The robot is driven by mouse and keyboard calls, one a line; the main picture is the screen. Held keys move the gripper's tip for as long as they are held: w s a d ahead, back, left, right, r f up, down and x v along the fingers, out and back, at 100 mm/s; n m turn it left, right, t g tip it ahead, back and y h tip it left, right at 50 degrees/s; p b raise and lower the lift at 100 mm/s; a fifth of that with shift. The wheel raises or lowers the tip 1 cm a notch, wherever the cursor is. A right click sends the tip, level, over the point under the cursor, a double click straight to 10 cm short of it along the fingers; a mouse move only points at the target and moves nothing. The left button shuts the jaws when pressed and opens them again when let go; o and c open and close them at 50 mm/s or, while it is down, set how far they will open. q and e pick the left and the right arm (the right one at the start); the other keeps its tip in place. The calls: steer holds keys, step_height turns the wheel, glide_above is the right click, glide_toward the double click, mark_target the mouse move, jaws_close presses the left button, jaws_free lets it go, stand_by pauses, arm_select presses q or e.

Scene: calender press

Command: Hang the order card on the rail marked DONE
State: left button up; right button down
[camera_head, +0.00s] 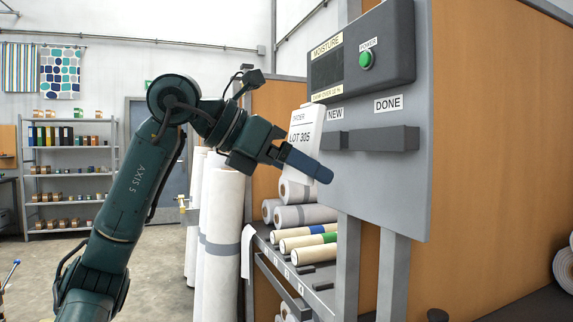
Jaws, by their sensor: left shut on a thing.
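The white order card (304,130), printed ORDER and LOT 305, stands slightly tilted above my left gripper's fingers. The card is left of the grey panel, close to the short dark rail under the NEW label (334,141). I cannot tell whether card and rail touch. The longer DONE rail (384,140) sits to the right under its DONE label (388,104), with nothing hanging on it. My right gripper is out of view.
A moisture box (362,55) with a green button (366,60) juts out above the rails. Below is a rack (290,262) with several rolls. Tall white rolls (222,220) stand behind my left arm. The panel face below the rails is clear.

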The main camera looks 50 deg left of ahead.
mark_target(299, 140)
arm_select(q)
steer(key=w+d+f+p, duration=0.1)
steer(key=w+d, duration=0.3)
steer(key=w, duration=0.6)
steer(key=shift+f, duration=0.4)
stand_by(0.7)
steer(key=shift+d, duration=0.1)
steer(key=o, duration=1)
steer(key=v, duration=1.2)
steer(key=shift+s+r+p, duration=0.2)
steer(key=shift+p, duration=0.1)
steer(key=shift+s+r, duration=0.1)
steer(key=shift+s, duration=0.15)
